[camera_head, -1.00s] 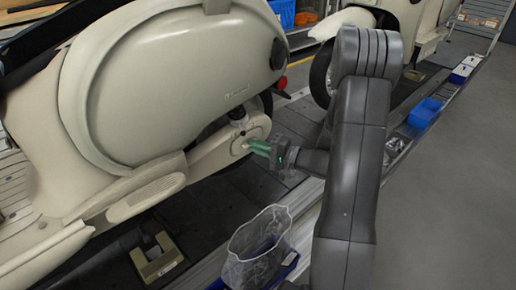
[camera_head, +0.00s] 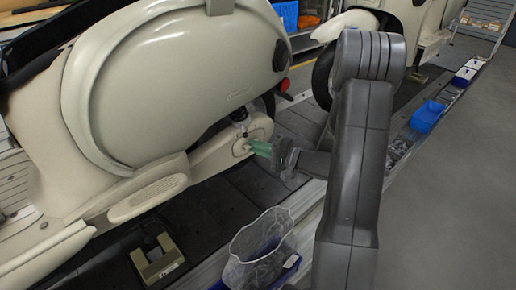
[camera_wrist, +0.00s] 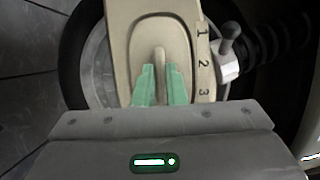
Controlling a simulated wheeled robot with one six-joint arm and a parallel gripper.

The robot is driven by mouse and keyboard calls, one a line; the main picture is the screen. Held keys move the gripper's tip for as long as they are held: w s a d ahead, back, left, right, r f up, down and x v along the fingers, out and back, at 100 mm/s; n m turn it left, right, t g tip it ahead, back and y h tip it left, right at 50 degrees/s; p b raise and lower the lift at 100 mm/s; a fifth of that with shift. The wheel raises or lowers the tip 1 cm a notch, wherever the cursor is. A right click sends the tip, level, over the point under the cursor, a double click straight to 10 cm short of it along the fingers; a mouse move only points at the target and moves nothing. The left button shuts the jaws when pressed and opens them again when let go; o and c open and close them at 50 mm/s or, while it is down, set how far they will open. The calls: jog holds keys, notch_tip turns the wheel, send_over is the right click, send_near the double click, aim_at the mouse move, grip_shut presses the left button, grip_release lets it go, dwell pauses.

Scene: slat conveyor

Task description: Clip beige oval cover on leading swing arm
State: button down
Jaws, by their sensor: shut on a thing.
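The beige swing arm (camera_head: 218,155) of the near scooter points to the right below the rear body; its end also shows in the wrist view (camera_wrist: 118,20). The beige oval cover (camera_wrist: 147,48) has a raised middle rib and lies against the swing arm's face. Whether it is fully seated I cannot tell. My gripper (camera_wrist: 160,75) has green fingers shut on the cover's rib, one on each side. In the head view my gripper (camera_head: 258,147) reaches the swing arm end from the right, and the cover is too small there to make out clearly.
A bin with a clear liner (camera_head: 262,252) stands below. A beige bracket (camera_head: 157,262) lies on the slats. Another scooter (camera_head: 420,20) stands behind. Grey floor at right is clear.

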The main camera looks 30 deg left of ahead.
jog(key=c, duration=1.4)
grip_release()
jog(key=w+d+p, duration=0.1)
jog(key=d, duration=1.2)
jog(key=shift+w+d, duration=0.3)
jog(key=shift+d, duration=0.05)
jog(key=s+a, duration=0.1)
jog(key=a, duration=1.2)
jog(key=shift+s+a+b, duration=0.3)
jog(key=shift+s+b, duration=0.05)
jog(key=shift+b, duration=0.05)
